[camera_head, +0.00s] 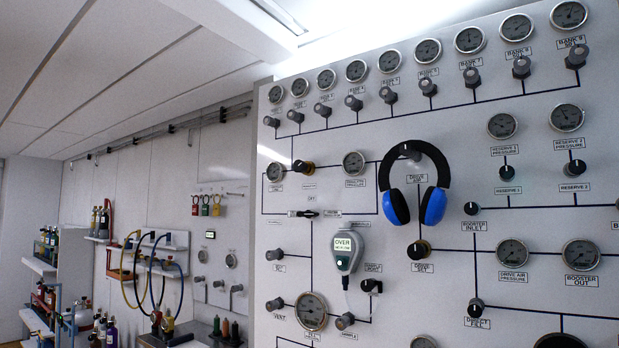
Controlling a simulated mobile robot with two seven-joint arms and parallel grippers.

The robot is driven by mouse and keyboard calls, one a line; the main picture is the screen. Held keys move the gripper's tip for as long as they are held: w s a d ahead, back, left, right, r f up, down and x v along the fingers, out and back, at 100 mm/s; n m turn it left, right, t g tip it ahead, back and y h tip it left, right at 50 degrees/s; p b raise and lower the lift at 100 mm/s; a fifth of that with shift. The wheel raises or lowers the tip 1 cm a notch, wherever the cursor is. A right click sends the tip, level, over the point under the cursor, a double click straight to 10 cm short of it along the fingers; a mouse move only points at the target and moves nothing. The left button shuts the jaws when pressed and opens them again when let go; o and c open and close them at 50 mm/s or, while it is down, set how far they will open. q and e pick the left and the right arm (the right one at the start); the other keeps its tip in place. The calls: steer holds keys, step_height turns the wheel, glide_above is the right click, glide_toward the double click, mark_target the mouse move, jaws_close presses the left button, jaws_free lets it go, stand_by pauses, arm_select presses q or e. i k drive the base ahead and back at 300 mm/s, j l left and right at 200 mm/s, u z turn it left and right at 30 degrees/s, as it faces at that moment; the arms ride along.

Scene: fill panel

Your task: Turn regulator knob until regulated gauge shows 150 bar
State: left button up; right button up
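Another small gauge (276,172) sits left of the knob. Neither of my grippers shows in this view.
Blue and black headphones (430,205) hang on the panel right of the gauges. A handheld analyser (346,250) reading "OVER" hangs below. Bank gauges and knobs line the top. Shelves with bottles (130,245) and hoses stand at left. The space before the regulator knob looks clear.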

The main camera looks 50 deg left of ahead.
mark_target(300, 166)
steer(key=u, duration=1.5)
